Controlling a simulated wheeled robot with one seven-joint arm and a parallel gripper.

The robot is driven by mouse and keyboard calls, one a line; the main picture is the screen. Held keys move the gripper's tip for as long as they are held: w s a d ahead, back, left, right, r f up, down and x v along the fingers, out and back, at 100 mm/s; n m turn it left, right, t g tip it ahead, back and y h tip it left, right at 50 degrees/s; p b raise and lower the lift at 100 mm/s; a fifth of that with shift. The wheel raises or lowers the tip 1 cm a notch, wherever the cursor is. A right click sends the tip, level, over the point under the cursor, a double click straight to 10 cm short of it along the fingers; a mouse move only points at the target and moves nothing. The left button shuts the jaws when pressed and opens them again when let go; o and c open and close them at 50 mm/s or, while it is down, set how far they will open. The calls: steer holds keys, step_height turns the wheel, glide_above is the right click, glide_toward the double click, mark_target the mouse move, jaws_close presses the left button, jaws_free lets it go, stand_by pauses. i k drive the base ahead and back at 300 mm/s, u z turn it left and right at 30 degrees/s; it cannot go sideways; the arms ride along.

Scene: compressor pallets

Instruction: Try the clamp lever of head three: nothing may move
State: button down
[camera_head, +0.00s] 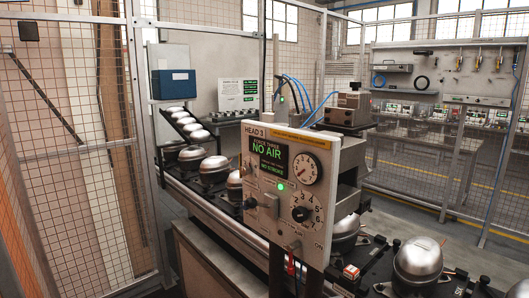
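The head three control panel (318,245) stands upright near the middle, a pale plate marked "HEAD 3". Its dark display (268,158) reads "NO AIR" in green, with smaller green text below. A round gauge (306,168) sits to the display's right. A green lamp (281,186) is lit. I cannot tell which part is the clamp lever. The metal head block (350,108) shows behind the panel, with blue hoses (300,88). My gripper is not in view.
A red tag (291,264) hangs under the panel. Mesh fencing (70,190) closes the left side. Open floor (470,235) lies at the right.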

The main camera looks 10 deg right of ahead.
mark_target(250, 203)
steer(key=k, duration=0.65)
steer(key=u, duration=0.55)
steer(key=i, duration=1.05)
steer(key=u, duration=0.9)
